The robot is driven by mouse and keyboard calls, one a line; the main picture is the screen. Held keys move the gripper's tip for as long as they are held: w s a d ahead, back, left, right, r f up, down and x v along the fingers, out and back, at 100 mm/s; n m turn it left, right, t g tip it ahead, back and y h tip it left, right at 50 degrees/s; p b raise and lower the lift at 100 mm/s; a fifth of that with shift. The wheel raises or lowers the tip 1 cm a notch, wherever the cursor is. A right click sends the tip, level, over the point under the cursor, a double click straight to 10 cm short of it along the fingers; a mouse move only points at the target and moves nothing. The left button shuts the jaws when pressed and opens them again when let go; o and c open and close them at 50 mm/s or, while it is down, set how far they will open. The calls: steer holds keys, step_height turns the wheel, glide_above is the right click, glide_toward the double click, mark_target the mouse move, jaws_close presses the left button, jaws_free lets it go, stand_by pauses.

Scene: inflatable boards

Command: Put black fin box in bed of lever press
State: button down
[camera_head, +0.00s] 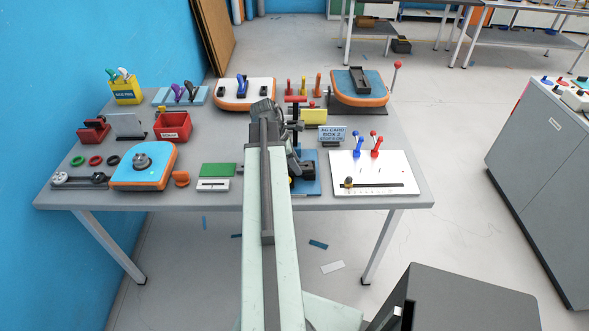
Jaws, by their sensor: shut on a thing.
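A stand with a red T-shaped handle and a blue base (311,187) is at the table's front middle, partly behind my arm; it looks like the lever press. My gripper (296,168) is mostly hidden by my arm and appears as dark parts low over this base. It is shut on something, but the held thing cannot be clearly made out. Dark shapes just above the blue base may be the black fin box or gripper parts. I cannot tell whether anything touches the bed.
A blue-and-orange board piece (343,88) with a black slotted block stands at the back right, a red-knobbed lever (396,72) beside it. A white panel (404,170) lies right of the blue base. A green block (217,169) lies left of my arm.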

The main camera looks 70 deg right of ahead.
steer(key=c, duration=0.8)
jaws_free()
steer(key=shift+c, duration=0.2)
steer(key=shift+f, duration=0.1)
steer(key=p+v, duration=0.7)
steer(key=shift+r, duration=0.4)
steer(key=shift+d, duration=0.1)
